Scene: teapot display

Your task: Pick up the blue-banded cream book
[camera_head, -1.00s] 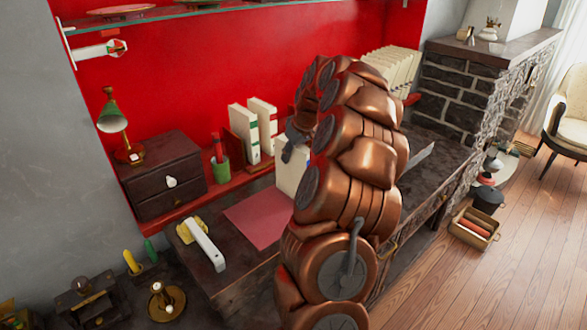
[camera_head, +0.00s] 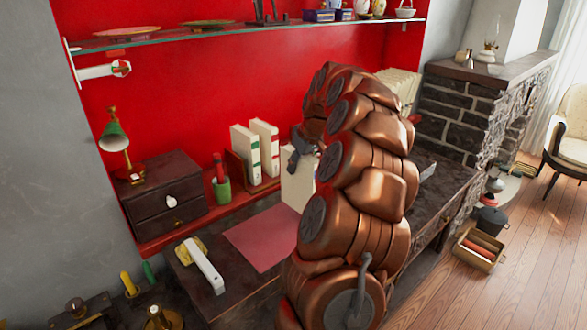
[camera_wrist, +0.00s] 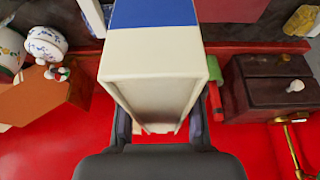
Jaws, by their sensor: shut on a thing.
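The cream book with a blue band (camera_wrist: 152,68) fills the upper middle of the wrist view, its blue band at the top edge. My gripper (camera_wrist: 158,128) is shut on it, with a dark finger on each side of the book. In the head view, the cream book (camera_head: 297,190) hangs upright beside my gripper (camera_head: 304,150), above or near the back of the desk. My arm hides its right side, and the blue band cannot be made out there. Whether its lower edge touches the desk cannot be told.
A glass shelf (camera_head: 225,33) runs above. A pink mat (camera_head: 262,237) lies on the desk.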

